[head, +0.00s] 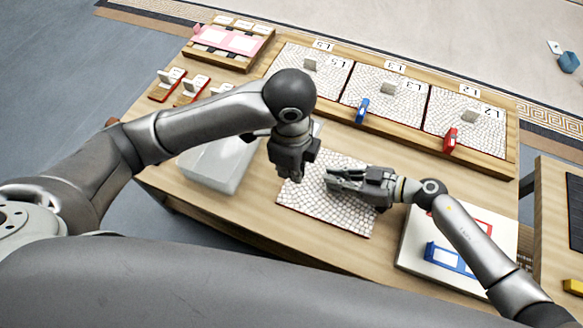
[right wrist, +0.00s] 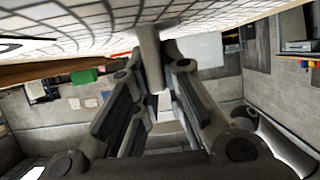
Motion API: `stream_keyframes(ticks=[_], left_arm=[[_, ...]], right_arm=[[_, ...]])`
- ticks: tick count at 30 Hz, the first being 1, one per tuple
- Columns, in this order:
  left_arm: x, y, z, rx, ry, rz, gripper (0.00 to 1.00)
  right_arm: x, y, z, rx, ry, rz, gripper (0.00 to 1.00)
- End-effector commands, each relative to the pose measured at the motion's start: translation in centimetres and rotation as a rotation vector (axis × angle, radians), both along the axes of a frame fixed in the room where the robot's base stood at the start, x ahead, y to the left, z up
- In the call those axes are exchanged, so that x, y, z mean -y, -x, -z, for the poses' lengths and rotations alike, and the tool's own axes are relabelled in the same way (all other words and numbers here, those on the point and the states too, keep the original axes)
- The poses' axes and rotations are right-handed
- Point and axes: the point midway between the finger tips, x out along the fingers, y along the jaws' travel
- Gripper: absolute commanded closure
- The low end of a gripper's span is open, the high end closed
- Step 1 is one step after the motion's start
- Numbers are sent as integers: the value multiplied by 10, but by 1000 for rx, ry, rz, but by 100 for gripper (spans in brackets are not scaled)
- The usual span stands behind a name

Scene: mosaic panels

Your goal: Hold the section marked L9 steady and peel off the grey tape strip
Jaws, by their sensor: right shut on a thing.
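A loose white mosaic section (head: 335,215) lies on the table's front middle; I cannot read an L9 label on it. Its tiled face fills the top of the right wrist view (right wrist: 90,28). My right gripper (head: 332,180) is over the section, coming from the right. It is shut on a short grey strip (right wrist: 149,45) that sticks out from the tiled face between its fingers; the strip still meets the tiles there. In the head view the strip is hidden. My left gripper (head: 291,178) points down at the section's upper left edge; its fingertips are too small to judge.
A wooden rack (head: 470,165) at the back holds three mosaic panels, with a blue clamp (head: 362,110) and a red clamp (head: 450,139). A pale bin (head: 215,165) stands left of the section. A white board (head: 415,248) with red and blue frames lies right.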

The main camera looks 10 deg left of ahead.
Motion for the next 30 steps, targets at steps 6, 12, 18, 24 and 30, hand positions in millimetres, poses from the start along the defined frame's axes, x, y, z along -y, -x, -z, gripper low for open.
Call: stream_keyframes(ticks=[6, 12, 18, 24, 30], left_arm=[[0, 0, -7, 2, 1, 0, 100], [0, 0, -13, 2, 0, 0, 100], [0, 0, -19, 2, 0, 0, 100], [0, 0, -25, 2, 1, 1, 100], [0, 0, -31, 2, 0, 0, 100]], right_arm=[[0, 1, 1, -5, -1, -1, 100], [0, 1, 1, -5, -1, -1, 100], [0, 1, 1, -5, -1, -1, 100], [0, 1, 1, -5, -1, -1, 100], [0, 1, 1, -5, -1, -1, 100]])
